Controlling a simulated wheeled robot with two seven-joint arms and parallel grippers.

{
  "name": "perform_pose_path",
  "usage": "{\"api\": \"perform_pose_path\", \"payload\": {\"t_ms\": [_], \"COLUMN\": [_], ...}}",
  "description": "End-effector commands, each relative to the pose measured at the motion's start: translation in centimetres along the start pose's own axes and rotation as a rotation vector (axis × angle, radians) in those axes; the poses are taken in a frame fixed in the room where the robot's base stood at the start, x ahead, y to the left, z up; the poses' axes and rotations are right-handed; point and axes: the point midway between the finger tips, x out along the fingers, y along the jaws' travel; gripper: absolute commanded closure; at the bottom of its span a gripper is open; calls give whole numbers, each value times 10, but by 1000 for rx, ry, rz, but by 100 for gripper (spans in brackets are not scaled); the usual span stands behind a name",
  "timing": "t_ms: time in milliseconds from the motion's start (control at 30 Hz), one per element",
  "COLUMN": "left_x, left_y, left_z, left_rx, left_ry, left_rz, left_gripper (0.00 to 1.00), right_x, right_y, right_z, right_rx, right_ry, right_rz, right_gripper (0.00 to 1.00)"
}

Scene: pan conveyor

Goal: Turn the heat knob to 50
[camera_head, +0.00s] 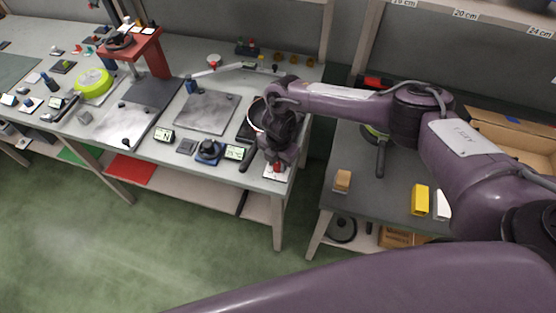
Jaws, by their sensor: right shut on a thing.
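My right gripper (277,163) points down at the front right corner of the grey workbench (215,163). It is shut on a small red knob (278,168), most likely the heat knob, on a white plate (270,175). The gripper hides most of the knob, and its setting cannot be read. A small display (235,152) with a pale green face stands just left of the gripper; its figures are too small to read. My left gripper is not in view.
A blue and black dial unit (209,151) and another display (164,135) stand left along the front edge. A dark pan is partly hidden behind my wrist. A second table (340,205) to the right bears a yellow block (420,200). A gap separates the tables.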

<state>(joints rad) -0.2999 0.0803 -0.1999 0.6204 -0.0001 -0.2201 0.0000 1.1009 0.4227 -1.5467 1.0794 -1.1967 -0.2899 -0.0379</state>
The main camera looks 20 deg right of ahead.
Motion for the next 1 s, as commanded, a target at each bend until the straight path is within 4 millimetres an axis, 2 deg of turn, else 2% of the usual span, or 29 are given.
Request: {"api": "perform_pose_path", "payload": {"t_ms": [500,733,1000], "left_x": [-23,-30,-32], "left_y": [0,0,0], "left_z": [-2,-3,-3], "left_rx": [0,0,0], "left_ry": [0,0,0], "left_rz": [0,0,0], "left_gripper": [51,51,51], "right_x": [-2,-2,-1], "right_y": [1,1,1], "right_z": [0,1,1], "right_rx": [453,579,645], "right_ry": [-6,-8,-10], "right_rz": [1,1,2], "right_gripper": [94,94,94]}}
